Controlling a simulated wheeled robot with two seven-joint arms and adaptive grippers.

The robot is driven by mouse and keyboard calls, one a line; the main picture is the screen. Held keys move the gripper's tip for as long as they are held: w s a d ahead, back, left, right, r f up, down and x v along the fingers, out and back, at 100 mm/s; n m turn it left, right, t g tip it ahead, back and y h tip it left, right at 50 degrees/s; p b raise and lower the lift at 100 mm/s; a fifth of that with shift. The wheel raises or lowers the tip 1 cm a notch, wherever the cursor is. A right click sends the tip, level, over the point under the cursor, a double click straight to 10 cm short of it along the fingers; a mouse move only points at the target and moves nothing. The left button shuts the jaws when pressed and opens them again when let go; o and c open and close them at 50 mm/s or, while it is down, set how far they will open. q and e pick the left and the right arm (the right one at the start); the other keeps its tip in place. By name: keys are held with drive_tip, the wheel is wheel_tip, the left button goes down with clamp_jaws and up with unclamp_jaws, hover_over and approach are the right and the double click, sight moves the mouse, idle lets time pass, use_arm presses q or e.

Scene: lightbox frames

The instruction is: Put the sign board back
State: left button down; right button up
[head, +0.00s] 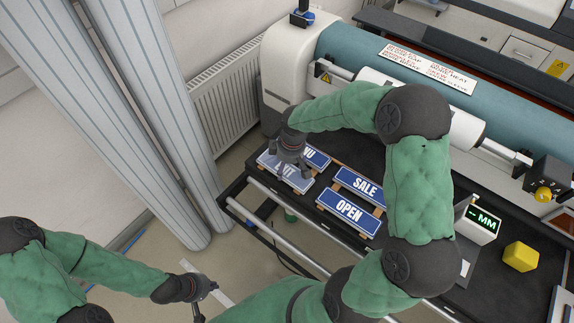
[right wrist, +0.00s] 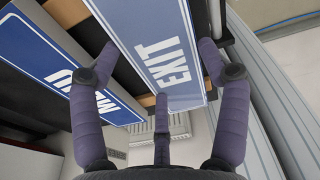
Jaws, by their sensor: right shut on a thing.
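The blue EXIT sign board (right wrist: 157,42) has white letters and a pale border. In the head view the EXIT board (head: 272,163) lies at the left of the sign group, partly covered by my right gripper (head: 291,172). In the right wrist view my right gripper (right wrist: 165,75) has its fingers on both sides of this board and is shut on it. Wooden strips show under the board; I cannot tell if it touches them. My left gripper (head: 206,298) is open and empty, low over the floor at the left, far from the signs.
A second blue sign (head: 318,156), partly hidden, lies just beside the EXIT board. The SALE sign (head: 358,186) and OPEN sign (head: 348,212) lie to the right on wooden strips. A laminator roller (head: 380,83) stands behind; a display (head: 480,222) and yellow block (head: 521,256) sit right.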

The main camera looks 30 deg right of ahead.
sight(291, 171)
drive_tip(key=shift+f, duration=0.1)
drive_tip(key=o, duration=1.4)
drive_tip(key=r+p, duration=0.1)
drive_tip(key=r, duration=0.3)
drive_tip(key=s+r+p, duration=0.1)
drive_tip(key=r, duration=0.3)
drive_tip(key=r+p, duration=0.1)
drive_tip(key=r, duration=0.3)
drive_tip(key=shift+s+d+r, duration=0.15)
drive_tip(key=shift+s+d, duration=0.1)
drive_tip(key=shift+d, duration=0.05)
